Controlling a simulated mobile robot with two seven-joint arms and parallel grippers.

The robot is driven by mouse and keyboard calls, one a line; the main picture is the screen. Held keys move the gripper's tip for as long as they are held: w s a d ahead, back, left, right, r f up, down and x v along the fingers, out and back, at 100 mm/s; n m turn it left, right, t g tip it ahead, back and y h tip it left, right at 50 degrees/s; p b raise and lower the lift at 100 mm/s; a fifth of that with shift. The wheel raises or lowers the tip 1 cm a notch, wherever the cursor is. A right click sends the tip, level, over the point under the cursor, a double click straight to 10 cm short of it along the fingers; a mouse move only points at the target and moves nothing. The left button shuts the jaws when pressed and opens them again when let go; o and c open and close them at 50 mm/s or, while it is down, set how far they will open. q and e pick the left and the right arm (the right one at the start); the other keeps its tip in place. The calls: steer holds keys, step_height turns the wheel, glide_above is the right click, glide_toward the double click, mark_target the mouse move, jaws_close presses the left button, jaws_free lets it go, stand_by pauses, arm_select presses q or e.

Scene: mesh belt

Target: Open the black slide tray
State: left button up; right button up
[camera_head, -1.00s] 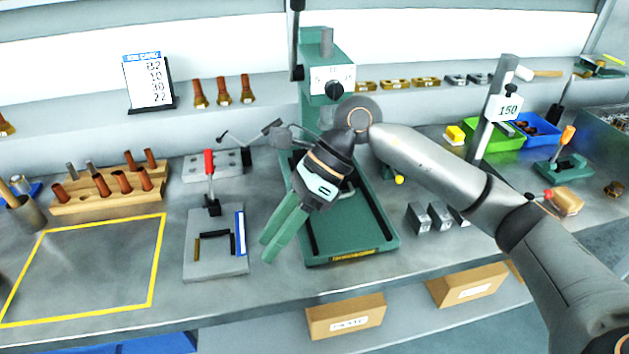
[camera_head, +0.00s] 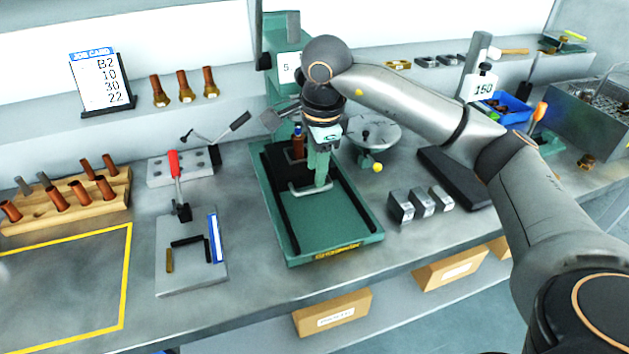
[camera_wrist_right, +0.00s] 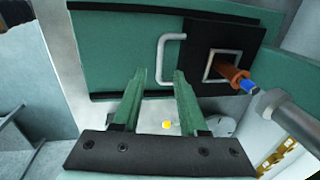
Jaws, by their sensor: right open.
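The black slide tray (camera_head: 273,160) sits at the back of the green press base (camera_head: 325,232), under the press head, partly hidden by my right gripper. Its pale U-shaped handle (camera_head: 303,189) faces the front. The wrist view shows the black tray (camera_wrist_right: 198,30), with a brown blue-tipped part in its square frame, and the handle (camera_wrist_right: 163,58). My right gripper (camera_head: 321,184) points down at the handle, open. In the wrist view its fingertips (camera_wrist_right: 160,75) appear on either side of the handle's lower end; contact cannot be told. My left gripper is not in view.
Black rails run along both sides of the green base. A toggle-clamp fixture (camera_head: 178,265) stands left. Metal blocks (camera_head: 422,203) and a round plate (camera_head: 374,134) stand right. The base's front surface is clear. A wooden rack (camera_head: 75,203) is far left.

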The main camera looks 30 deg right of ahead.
mark_target(315, 191)
steer(key=shift+w+d+f, duration=0.1)
steer(key=shift+w+f, duration=0.15)
steer(key=shift+f, duration=0.9)
steer(key=shift+w+f, duration=0.2)
steer(key=shift+f, duration=0.9)
jaws_close()
